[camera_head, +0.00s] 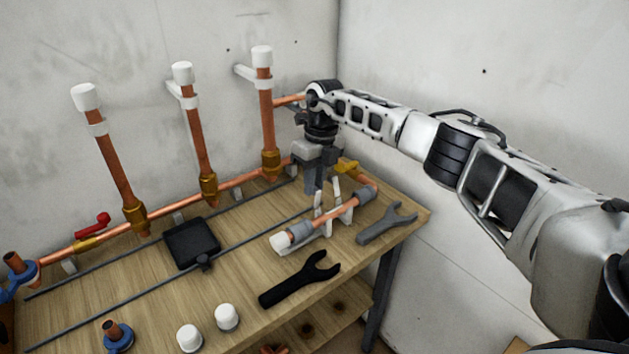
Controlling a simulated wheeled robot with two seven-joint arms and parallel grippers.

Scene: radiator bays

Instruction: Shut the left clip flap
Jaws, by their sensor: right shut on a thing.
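A short copper pipe (328,219) with a white cap at its left end and grey sleeves lies in a white clip holder near the right end of the bench. Two white clip flaps stand up at the pipe, the left clip flap (318,205) and the right clip flap (337,187). My right gripper (316,193) points down from above, with its fingertips at the top of the left flap. It looks shut on that flap, though the contact is small and partly hidden. The left flap stands raised, not folded over the pipe. My left gripper is out of view.
Three upright copper pipes with white caps rise behind, joined to a copper pipe (235,188) along the bench. A black tray (191,243), black wrench (300,279), grey wrench (387,223) and white caps (227,317) lie on the wooden bench (245,263). Walls stand close behind and right.

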